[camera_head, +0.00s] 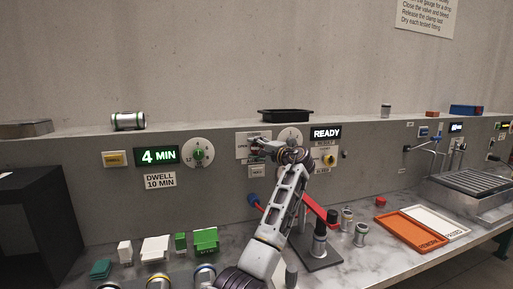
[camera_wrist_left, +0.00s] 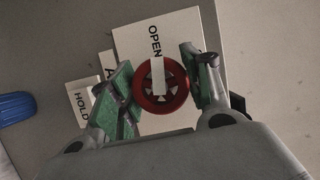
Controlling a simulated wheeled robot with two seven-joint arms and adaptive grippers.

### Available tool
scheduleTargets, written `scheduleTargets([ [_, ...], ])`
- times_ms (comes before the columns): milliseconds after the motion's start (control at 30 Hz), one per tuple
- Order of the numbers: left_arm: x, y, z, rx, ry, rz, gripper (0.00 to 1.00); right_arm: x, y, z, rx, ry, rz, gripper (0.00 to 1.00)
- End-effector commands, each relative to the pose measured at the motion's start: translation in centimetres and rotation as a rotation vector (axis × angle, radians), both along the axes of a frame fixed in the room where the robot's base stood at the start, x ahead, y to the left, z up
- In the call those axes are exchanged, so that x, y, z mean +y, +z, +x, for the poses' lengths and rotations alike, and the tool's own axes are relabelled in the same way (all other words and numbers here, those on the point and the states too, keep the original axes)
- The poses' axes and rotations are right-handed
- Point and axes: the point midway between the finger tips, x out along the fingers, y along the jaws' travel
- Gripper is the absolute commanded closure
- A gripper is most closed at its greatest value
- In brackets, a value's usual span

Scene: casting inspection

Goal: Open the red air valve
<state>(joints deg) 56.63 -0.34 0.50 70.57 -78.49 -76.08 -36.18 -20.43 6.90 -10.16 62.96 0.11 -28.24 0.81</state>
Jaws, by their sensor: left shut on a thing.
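The red air valve is a small spoked handwheel (camera_wrist_left: 161,86) with a white pointer bar, seen in the left wrist view on a pale wall plate (camera_wrist_left: 185,35). The bar points up, toward the printed word OPEN. My left gripper (camera_wrist_left: 163,88) has its green-padded fingers on either side of the wheel and is shut on it. In the head view my left gripper (camera_head: 268,148) is at the wall panel and covers the wheel. A HOLD label (camera_wrist_left: 82,108) lies left of the wheel in the wrist view. My right gripper is not in view.
A READY display (camera_head: 326,133) and a yellow button (camera_head: 329,160) are right of the gripper. A red lever (camera_head: 318,209) on a stand is beside my forearm.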

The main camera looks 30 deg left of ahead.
Motion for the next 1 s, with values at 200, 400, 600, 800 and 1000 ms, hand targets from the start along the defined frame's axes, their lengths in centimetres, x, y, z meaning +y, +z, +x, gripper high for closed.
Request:
scheduleTargets([
  [200, -0.05, -0.21, 0.04, -0.083, 0.000, -0.076, 0.76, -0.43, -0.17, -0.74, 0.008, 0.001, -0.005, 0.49],
  [400, -0.03, -0.31, 0.03, -0.114, 0.000, -0.104, 0.76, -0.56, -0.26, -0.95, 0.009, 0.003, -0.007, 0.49],
  [600, -0.02, -0.34, 0.02, -0.120, 0.001, -0.109, 0.76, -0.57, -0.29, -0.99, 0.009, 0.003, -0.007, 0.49],
  [800, -0.01, -0.36, 0.02, -0.120, 0.001, -0.109, 0.76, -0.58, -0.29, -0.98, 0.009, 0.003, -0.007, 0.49],
  [1000, 0.00, -0.26, 0.01, -0.120, 0.000, -0.107, 0.29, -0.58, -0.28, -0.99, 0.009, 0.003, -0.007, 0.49],
])
